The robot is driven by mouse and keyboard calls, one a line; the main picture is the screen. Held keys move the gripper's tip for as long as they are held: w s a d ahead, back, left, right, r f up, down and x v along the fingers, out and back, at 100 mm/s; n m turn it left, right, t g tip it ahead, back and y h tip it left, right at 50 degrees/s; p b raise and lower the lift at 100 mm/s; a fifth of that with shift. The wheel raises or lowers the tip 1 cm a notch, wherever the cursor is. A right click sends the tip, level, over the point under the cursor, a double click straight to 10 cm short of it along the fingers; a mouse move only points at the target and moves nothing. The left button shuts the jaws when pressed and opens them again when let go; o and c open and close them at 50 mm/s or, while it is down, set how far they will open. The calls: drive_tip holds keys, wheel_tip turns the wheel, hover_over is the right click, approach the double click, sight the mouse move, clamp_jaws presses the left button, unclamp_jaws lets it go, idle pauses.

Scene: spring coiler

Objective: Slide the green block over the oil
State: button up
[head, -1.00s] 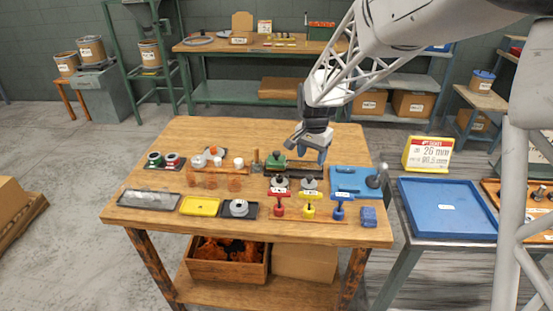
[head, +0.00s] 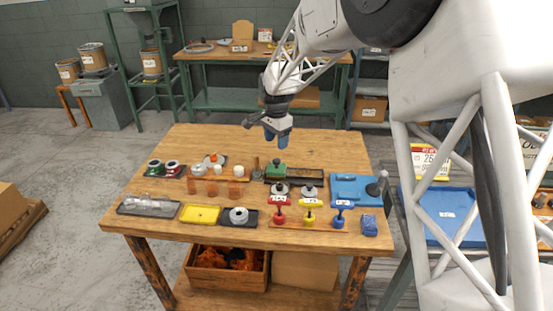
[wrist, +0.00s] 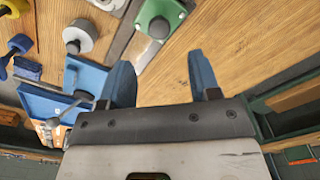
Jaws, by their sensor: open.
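The green block (head: 277,169) with a knob on top sits at the left end of a long dark tray (head: 308,174) on the wooden table. In the wrist view the green block (wrist: 172,12) is at the top, beyond my fingertips and apart from them. My gripper (head: 277,140) is above the back of the table, up and behind the block. Its two blue fingers are spread and empty in the wrist view (wrist: 163,72). I cannot clearly make out the oil; the dark tray beside the block is too small to read.
A dark post (head: 256,168) stands just left of the block. Round grey weights (head: 308,192) and red, yellow and blue T-handles (head: 311,212) stand in front. A blue fixture (head: 352,188) with an upright lever is to the right. The back of the table (head: 210,140) is clear.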

sight(277, 160)
drive_tip(key=shift+f, duration=0.1)
drive_tip(key=shift+f, duration=3.8)
drive_tip(key=shift+d, duration=0.1)
clamp_jaws()
